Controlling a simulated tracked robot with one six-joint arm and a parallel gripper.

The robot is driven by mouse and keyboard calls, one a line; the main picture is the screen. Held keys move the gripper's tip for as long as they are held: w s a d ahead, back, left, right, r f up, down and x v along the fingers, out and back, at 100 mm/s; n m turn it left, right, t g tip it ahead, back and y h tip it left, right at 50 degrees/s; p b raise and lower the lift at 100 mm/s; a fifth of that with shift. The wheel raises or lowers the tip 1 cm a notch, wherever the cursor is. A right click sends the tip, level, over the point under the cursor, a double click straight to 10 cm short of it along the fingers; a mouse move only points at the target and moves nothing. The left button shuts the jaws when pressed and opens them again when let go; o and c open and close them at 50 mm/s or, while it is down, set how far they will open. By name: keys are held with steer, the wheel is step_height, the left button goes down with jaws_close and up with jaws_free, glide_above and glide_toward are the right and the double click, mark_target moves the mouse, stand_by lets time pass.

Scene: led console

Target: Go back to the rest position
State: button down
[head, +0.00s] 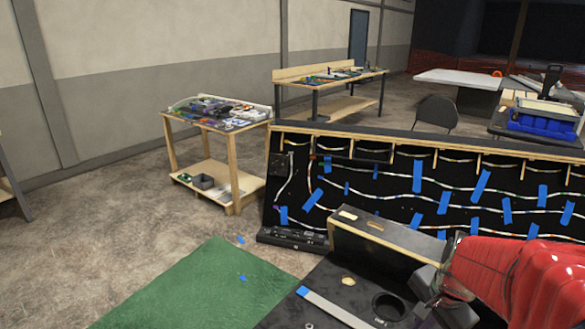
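My red arm reaches in from the lower right edge of the head view. The dark grey parts at its left end look like my gripper (428,284); they are small and partly hidden by the arm, so I cannot make out two fingers or a gap. I see nothing clearly held. The gripper is in front of the black LED console panel (400,212), near a black box with a wooden top edge (385,243). LED strips run across the panel, fixed with several pieces of blue tape.
A dark surface with a round hole (388,305) and a light metal strip (345,308) lies below the gripper. A green mat (205,285) covers floor at lower left. A wooden cart (232,150) and another workbench (330,80) stand behind.

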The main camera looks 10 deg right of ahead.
steer(key=s+a+r+n+t, duration=0.1)
steer(key=s+a+r+n, duration=0.2)
steer(key=a+r+n, duration=0.2)
steer(key=s+a+r+n+t, duration=0.2)
steer(key=a+r+n, duration=0.4)
steer(key=a+n, duration=0.3)
steer(key=shift+s+a+n, duration=0.4)
steer(key=shift+s+a, duration=0.45)
steer(key=shift+a, duration=1.4)
